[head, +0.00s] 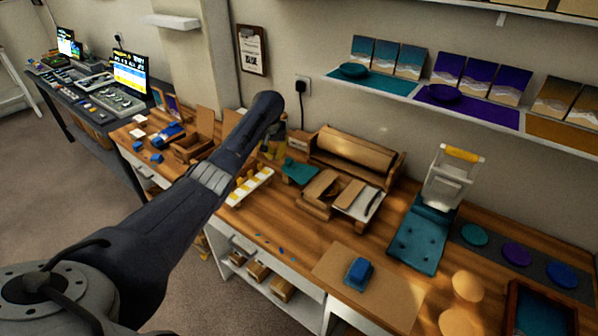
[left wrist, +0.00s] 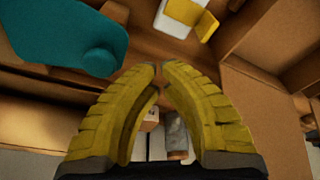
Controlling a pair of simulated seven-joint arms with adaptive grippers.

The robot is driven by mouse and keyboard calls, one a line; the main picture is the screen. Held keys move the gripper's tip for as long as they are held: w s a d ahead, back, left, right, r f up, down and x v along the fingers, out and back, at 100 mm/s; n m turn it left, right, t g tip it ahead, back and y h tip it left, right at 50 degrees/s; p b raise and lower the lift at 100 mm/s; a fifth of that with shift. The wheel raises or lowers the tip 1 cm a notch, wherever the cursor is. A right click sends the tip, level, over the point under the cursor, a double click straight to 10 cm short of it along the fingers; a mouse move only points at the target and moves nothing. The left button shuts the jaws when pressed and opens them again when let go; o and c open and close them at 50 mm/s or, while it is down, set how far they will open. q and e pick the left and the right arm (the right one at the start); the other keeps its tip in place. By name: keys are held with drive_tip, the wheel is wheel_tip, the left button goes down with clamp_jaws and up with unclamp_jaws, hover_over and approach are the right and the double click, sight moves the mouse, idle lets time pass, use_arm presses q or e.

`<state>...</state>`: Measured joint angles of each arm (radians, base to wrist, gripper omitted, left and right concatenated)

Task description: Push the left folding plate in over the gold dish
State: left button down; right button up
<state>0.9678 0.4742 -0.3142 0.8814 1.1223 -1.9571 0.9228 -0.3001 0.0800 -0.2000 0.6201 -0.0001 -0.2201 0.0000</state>
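A wooden fixture with flat plates stands on the bench right of my left gripper in the head view. Its left plate (head: 321,187) looks brown and tilted; a second brown plate (head: 349,193) and a pale panel (head: 366,204) lie to its right. I cannot pick out the gold dish among them. My left gripper (head: 273,147) is mostly behind its own arm, left of the fixture and above the bench. In the left wrist view its yellow fingers (left wrist: 159,72) have their tips almost together, with nothing seen between them. My right gripper is out of view.
A teal piece (head: 299,172) lies between gripper and fixture. A white rack with yellow parts (head: 249,186) stands left of it. A brown roll-shaped holder (head: 352,158) stands behind the fixture. A blue block (head: 358,273) sits on a tan board. Bench wood in front of the fixture is clear.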

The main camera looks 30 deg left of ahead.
use_arm(q)
wheel_tip(320, 180, up, 10)
idle(0.8)
